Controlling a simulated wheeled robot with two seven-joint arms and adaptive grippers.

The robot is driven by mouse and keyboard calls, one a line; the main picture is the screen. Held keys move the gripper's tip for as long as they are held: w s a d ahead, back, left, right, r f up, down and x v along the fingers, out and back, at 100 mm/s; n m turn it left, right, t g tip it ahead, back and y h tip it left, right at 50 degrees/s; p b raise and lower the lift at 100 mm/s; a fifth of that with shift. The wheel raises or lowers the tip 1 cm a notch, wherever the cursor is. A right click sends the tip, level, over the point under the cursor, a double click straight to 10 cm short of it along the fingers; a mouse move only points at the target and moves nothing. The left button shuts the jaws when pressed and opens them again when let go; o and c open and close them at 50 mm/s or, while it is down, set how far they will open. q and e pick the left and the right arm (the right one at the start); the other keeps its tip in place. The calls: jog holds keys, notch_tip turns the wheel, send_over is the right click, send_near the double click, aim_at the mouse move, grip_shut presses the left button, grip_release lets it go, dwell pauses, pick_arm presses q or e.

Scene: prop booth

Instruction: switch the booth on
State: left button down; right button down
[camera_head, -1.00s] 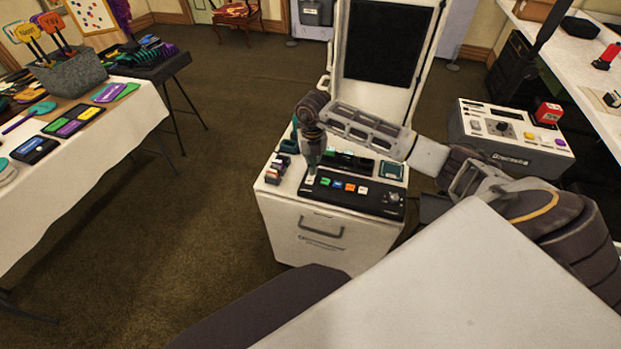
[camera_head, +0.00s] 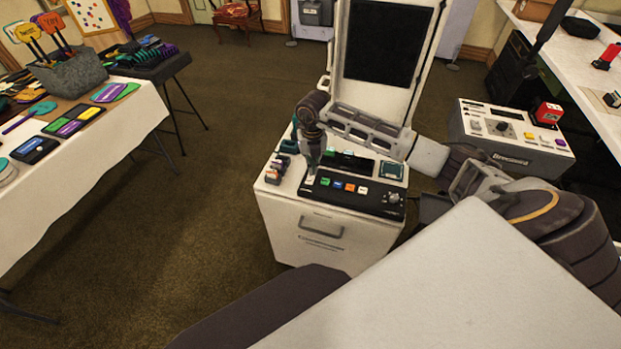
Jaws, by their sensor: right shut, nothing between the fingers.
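The booth is a white cabinet (camera_head: 318,240) with an upright panel holding a dark screen (camera_head: 388,42). On its top lies a black control strip (camera_head: 352,194) with a row of small coloured buttons and a round knob (camera_head: 394,198) at its right end. My right gripper (camera_head: 310,176) points down, shut and empty, with its tips at the left end of the strip. I cannot tell whether the tips touch the strip, and they hide what lies under them. My left gripper is not in view.
A table with a white cloth (camera_head: 98,150) at the left holds paddles, signs and a grey basket (camera_head: 72,72). A second white console (camera_head: 512,148) with a red block (camera_head: 547,113) stands at the right beside a long white table. Open carpet lies between the left table and the booth.

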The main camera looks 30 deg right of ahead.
jog(key=shift+f, duration=0.4)
dwell(0.4)
jog(key=shift+f+b, duration=0.8)
jog(key=shift+f, duration=0.05)
dwell(1.1)
jog(key=shift+r, duration=0.1)
jog(key=shift+r+p, duration=2.25)
jog(key=shift+r, duration=1.15)
